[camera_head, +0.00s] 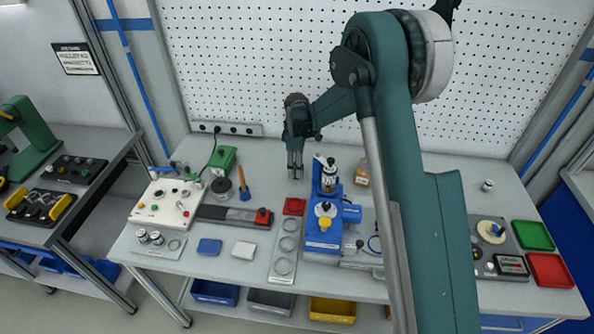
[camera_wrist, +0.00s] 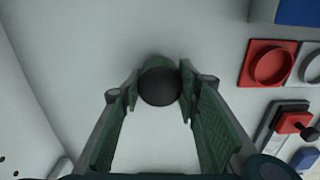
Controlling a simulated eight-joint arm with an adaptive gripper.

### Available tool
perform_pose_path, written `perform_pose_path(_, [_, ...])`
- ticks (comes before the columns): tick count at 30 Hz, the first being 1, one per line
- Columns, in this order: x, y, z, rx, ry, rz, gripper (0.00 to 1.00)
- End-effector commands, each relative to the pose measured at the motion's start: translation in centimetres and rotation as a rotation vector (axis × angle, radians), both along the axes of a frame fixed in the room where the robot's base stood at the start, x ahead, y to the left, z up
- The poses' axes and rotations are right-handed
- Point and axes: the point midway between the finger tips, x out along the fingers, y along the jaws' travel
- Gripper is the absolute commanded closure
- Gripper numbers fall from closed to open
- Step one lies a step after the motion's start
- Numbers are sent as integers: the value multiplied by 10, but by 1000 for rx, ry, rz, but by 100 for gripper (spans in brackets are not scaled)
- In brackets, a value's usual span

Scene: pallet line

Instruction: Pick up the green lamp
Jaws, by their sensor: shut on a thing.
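My gripper (camera_wrist: 160,88) is shut on a small round thing, the green lamp (camera_wrist: 160,84), in the wrist view. Its dark grey round end faces the camera, and a green edge shows behind it between the fingertips. In the head view my gripper (camera_head: 295,172) points down over the rear middle of the workbench, left of the blue machine. The lamp is too small and too covered by the fingers to make out there. I cannot tell how far it is above the bench.
The blue machine (camera_head: 322,232) stands close on the right. A red square holder (camera_head: 294,206) heads a strip of rings nearby. A green box (camera_head: 222,160) and a white control panel (camera_head: 165,203) lie left. The pegboard (camera_head: 270,75) rises behind.

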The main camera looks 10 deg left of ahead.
Motion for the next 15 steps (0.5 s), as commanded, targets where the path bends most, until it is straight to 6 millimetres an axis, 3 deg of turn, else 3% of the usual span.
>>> perform_pose_path(8, [0, 0, 7, 0, 0, 0, 80])
perform_pose_path(15, [0, 0, 32, 0, 0, 0, 80])
